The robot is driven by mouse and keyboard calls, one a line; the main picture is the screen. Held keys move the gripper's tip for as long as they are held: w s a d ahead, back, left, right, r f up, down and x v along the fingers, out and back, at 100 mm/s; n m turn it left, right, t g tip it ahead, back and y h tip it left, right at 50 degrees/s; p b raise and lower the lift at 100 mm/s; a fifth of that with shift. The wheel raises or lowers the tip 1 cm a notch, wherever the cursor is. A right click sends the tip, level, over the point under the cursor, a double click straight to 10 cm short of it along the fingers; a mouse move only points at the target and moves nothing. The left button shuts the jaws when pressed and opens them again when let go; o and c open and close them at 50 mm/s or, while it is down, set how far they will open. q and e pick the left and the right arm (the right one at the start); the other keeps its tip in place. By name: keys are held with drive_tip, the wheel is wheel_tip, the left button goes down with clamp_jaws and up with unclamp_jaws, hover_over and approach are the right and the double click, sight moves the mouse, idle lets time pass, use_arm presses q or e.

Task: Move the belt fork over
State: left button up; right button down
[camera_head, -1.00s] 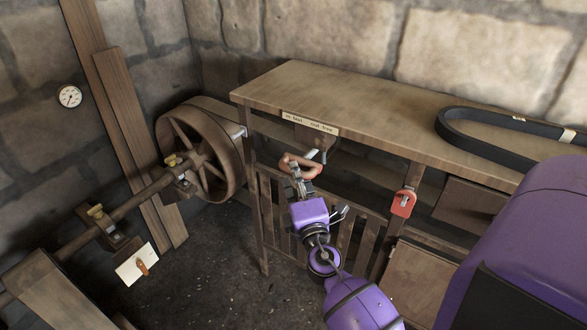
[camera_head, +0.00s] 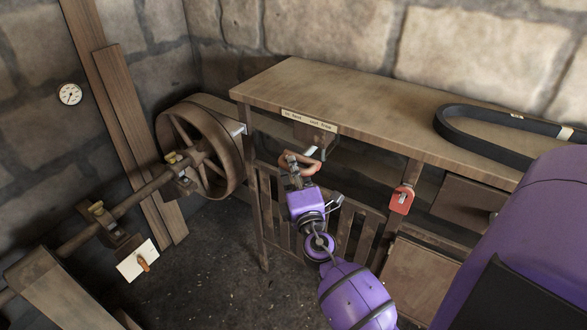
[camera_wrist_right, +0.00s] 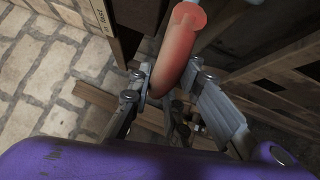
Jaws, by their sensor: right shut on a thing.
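The belt fork's red-orange handle (camera_head: 312,168) sits below the front edge of the workbench, beside a short grey metal bar (camera_head: 321,152). My right gripper (camera_head: 292,172) reaches up to it from below and is shut on the handle. In the right wrist view the rounded red handle (camera_wrist_right: 178,62) runs down between the two fingers of the right gripper (camera_wrist_right: 175,100). The fork's far end is not clear in either view. My left gripper is not in view.
A workbench (camera_head: 320,85) carries a black belt (camera_head: 450,118) and has a label strip (camera_head: 309,122) on its edge. A spoked pulley (camera_head: 205,150) on a shaft (camera_head: 145,190) stands left.

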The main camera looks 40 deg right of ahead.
drive_tip(key=shift+a, duration=0.1)
drive_tip(key=s+a+b, duration=0.1)
drive_tip(key=s+a, duration=0.2)
drive_tip(key=a, duration=0.6)
drive_tip(key=shift+s+b, duration=0.35)
drive_tip(key=c, duration=1.6)
unclamp_jaws()
drive_tip(key=shift+a, duration=0.1)
drive_tip(key=shift+c, duration=0.2)
drive_tip(key=shift+s, duration=0.1)
drive_tip(key=v, duration=1.2)
